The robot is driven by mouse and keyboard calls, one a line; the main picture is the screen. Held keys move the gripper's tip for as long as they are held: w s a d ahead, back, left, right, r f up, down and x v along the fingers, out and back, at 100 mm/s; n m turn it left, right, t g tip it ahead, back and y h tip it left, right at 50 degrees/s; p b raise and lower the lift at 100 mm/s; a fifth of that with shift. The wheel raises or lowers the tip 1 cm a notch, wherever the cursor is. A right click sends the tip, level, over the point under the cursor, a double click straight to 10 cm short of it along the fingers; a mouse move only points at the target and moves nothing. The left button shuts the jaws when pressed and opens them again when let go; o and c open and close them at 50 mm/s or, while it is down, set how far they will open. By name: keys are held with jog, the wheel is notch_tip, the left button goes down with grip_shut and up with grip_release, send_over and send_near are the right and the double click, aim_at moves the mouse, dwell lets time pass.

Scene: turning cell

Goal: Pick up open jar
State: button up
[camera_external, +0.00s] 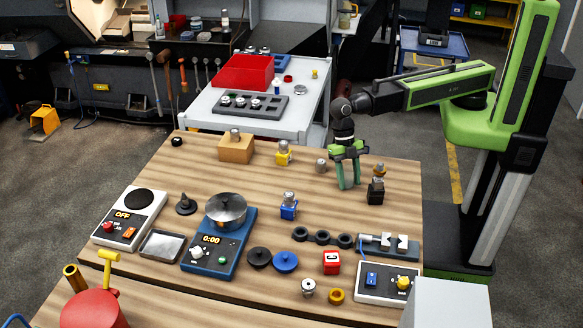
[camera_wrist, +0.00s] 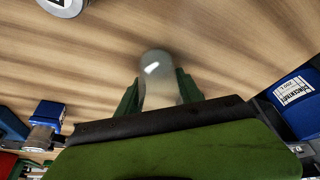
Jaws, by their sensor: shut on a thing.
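My gripper (camera_external: 348,170) is above the right back part of the wooden table, pointing down, with green fingers close together. In the wrist view my gripper (camera_wrist: 160,92) is shut on a pale, see-through, rounded thing, which looks like the open jar (camera_wrist: 157,68). Its top end shows between the fingers, and the rest is hidden behind my gripper body. In the external view the jar is hard to make out between the fingers. I cannot tell whether it touches the table.
A black block with a metal top (camera_external: 376,191) stands just right of my gripper. A small grey metal piece (camera_external: 321,166) is to its left. Bare wood (camera_external: 335,210) lies below my gripper.

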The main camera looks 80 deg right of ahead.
aim_at(351, 175)
notch_tip(351, 175, up, 4)
jog(key=p, duration=0.4)
jog(key=shift+r, duration=0.25)
jog(key=w+d+r+p, duration=0.2)
jog(key=d+r+p, duration=0.4)
jog(key=d, duration=0.5)
jog(key=shift+w+d+r+p, duration=0.2)
jog(key=shift+w+p, duration=0.15)
